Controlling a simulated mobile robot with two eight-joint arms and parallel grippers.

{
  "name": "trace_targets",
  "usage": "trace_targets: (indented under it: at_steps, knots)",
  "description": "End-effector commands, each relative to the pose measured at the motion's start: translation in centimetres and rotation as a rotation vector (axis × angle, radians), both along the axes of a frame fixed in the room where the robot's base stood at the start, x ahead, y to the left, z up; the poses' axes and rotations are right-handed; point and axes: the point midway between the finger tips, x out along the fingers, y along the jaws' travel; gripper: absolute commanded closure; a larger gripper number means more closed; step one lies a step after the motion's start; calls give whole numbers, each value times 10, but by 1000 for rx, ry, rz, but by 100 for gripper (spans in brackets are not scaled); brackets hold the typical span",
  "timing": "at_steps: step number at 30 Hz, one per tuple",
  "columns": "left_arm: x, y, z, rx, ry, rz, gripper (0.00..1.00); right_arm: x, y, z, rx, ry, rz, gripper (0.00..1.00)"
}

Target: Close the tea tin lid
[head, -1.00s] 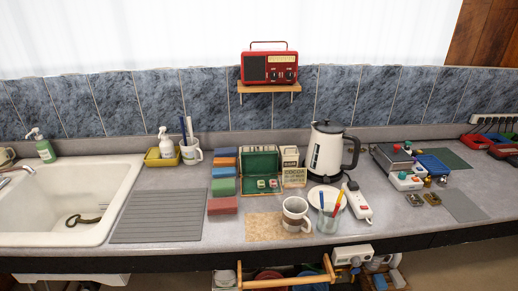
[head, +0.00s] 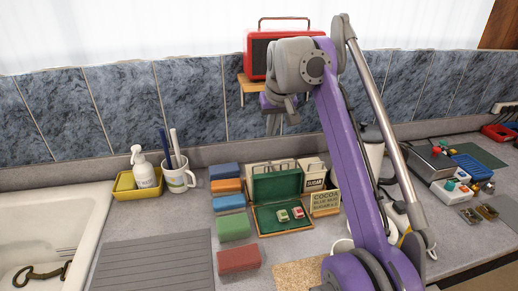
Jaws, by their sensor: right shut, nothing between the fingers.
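The tea tin (head: 277,187) shows as a green box with its lid raised at the back and its shallow tray open toward me. My right gripper (head: 281,112) hangs above and behind the raised lid, in front of the tiled wall, shut and empty. It appears apart from the lid. My left gripper is out of view.
A sugar tin (head: 313,174) and a cocoa card (head: 325,201) stand close right of the box. Several coloured blocks (head: 233,227) line its left. A red radio (head: 262,55) sits on a shelf behind my arm. My arm hides most of the kettle (head: 374,155).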

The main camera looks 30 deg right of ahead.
Motion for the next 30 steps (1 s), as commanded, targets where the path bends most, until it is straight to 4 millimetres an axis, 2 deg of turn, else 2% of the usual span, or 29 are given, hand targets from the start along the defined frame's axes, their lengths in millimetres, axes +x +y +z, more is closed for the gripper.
trace_targets:
  at_steps: [4, 7, 18, 24, 30]
  knots:
    - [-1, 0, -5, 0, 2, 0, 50, 4, -3, -8, 1, 1, -3, 100]
    - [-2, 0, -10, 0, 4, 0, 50, 10, -4, -22, 0, 1, -2, 100]
    - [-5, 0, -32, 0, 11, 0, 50, 42, -12, -95, 0, 1, -1, 100]
    - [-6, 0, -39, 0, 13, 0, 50, 17, -6, -94, 0, 1, -2, 100]
    - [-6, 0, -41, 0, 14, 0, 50, 4, -3, -94, 0, 1, -2, 100]
